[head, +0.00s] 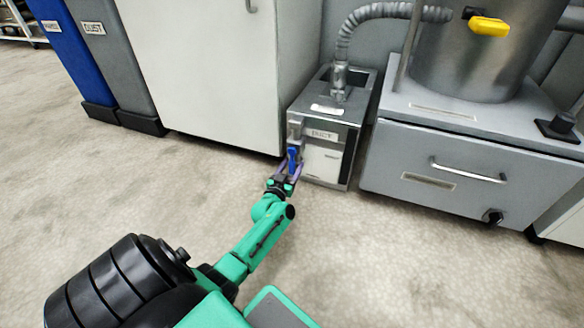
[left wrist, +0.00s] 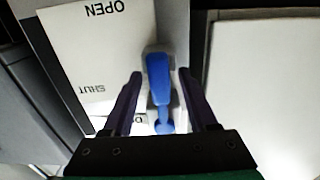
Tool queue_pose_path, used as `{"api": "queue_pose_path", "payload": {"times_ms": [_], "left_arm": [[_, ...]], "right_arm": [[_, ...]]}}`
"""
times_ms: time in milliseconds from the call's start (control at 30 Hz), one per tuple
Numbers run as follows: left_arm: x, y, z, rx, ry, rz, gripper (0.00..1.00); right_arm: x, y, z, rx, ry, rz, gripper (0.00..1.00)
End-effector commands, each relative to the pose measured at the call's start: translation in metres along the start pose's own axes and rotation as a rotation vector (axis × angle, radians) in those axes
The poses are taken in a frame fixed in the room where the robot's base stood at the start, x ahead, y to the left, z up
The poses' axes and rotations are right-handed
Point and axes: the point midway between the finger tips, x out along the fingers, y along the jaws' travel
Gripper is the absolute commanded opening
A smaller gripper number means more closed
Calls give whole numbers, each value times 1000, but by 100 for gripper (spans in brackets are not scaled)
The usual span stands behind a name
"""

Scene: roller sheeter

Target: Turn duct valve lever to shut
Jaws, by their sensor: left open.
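The duct box (head: 322,160) is a grey metal unit with a "DUCT" label and a white plate on its front. Its blue valve lever (head: 292,158) is at the front left edge. In the left wrist view the blue lever (left wrist: 159,88) lies between my gripper's fingers, with gaps visible on both sides. A white plate (left wrist: 98,50) beside it reads OPEN and SHUT, upside down in this view. My left gripper (head: 289,168) is open around the lever; its dark fingers also show in the wrist view (left wrist: 162,88). My right gripper is out of view.
A white cabinet (head: 215,70) stands left of the duct box. A grey drawer unit (head: 465,165) with a metal drum (head: 470,50) stands right. A ribbed hose (head: 395,11) runs into the box's top. Blue (head: 68,55) and grey (head: 118,60) bins stand far left. Floor in front is clear.

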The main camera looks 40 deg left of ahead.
Motion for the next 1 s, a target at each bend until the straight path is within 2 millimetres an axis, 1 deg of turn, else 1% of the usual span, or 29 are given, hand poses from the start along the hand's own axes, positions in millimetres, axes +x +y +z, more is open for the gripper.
{"api": "queue_pose_path", "payload": {"times_ms": [100,167,200,233,267,1000], "left_arm": [[0,0,-1,0,0,0,59],[0,0,0,0,0,0,36],[0,0,0,1,0,0,20],[0,0,0,1,0,0,9],[-1,0,0,1,0,0,0],[-1,0,0,1,-1,0,0]], "right_arm": [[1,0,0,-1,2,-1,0],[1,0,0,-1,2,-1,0],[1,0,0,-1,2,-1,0],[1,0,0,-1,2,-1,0],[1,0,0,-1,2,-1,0],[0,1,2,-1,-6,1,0]]}}
